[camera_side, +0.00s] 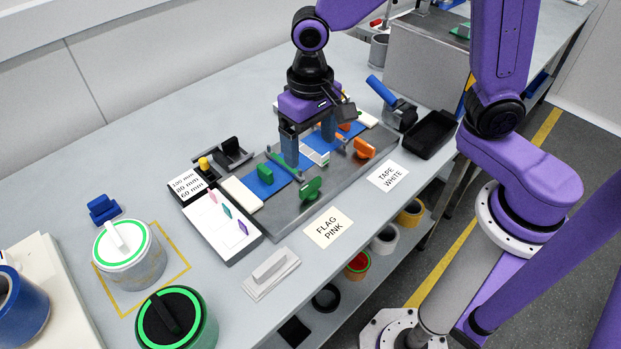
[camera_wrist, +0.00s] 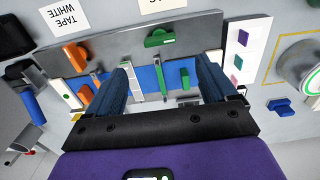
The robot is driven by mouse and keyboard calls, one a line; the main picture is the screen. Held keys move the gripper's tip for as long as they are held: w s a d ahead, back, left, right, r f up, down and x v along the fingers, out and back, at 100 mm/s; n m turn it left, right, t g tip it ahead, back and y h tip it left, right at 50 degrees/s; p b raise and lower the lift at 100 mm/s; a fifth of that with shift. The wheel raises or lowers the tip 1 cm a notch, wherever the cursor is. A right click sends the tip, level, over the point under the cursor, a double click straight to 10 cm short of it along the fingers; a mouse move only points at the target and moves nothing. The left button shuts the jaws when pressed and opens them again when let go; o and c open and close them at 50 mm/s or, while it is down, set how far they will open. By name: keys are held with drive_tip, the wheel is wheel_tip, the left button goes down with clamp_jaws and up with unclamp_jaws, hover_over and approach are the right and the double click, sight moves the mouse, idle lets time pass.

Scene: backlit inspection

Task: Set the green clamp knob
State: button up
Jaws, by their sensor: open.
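A green clamp knob (camera_side: 311,188) sits at the near edge of a grey fixture plate (camera_side: 283,222); it also shows in the wrist view (camera_wrist: 159,38), beyond my fingertips. A thin green bar (camera_wrist: 162,80) lies across the blue strip, and a smaller green piece (camera_wrist: 185,78) is beside it. My gripper (camera_side: 309,152) is open above the middle of the plate, fingers pointing down. In the wrist view my gripper (camera_wrist: 163,65) has its two blue fingers wide apart, with the thin green bar between them. I see nothing held. The fingers are behind the near green knob in the side view.
Orange knobs (camera_side: 364,148) stand on the plate's right part. A white card with coloured flags (camera_side: 222,226) lies left of the plate. Labels reading FLAG PINK (camera_side: 328,228) and TAPE WHITE (camera_side: 388,176) lie in front. A black tray (camera_side: 431,134) and a tape dispenser (camera_side: 398,112) stand right.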

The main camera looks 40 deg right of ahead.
sight(310, 184)
wheel_tip(310, 184, down, 10)
drive_tip(key=shift+f, duration=0.25)
idle(0.3)
drive_tip(key=c, duration=1.1)
